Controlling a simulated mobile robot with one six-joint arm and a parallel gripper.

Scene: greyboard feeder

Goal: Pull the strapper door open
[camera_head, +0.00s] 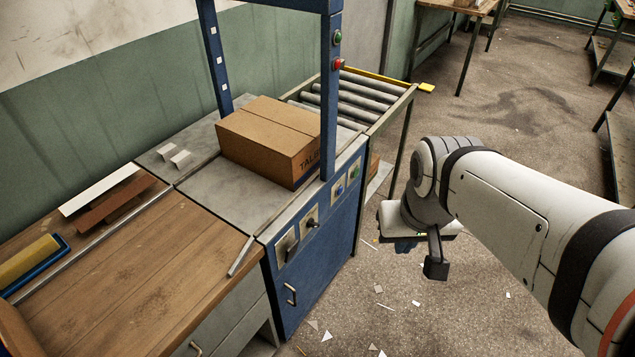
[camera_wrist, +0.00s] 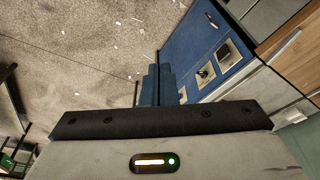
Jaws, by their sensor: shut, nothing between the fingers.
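The strapper (camera_head: 315,262) is a blue cabinet with a grey top and a blue arch. In the wrist view the blue front (camera_wrist: 190,48) is at upper right, with the handle (camera_wrist: 213,20) near the top. My gripper (camera_head: 405,247) is to the right of the cabinet, above the floor and clear of the handle.
A cardboard box (camera_head: 268,140) sits on the strapper top under the arch. Switch panels (camera_head: 310,219) are above the door. A wooden bench (camera_head: 130,255) adjoins on the left, a roller conveyor (camera_head: 355,98) behind. The floor (camera_head: 400,310) in front is open, with scattered paper scraps.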

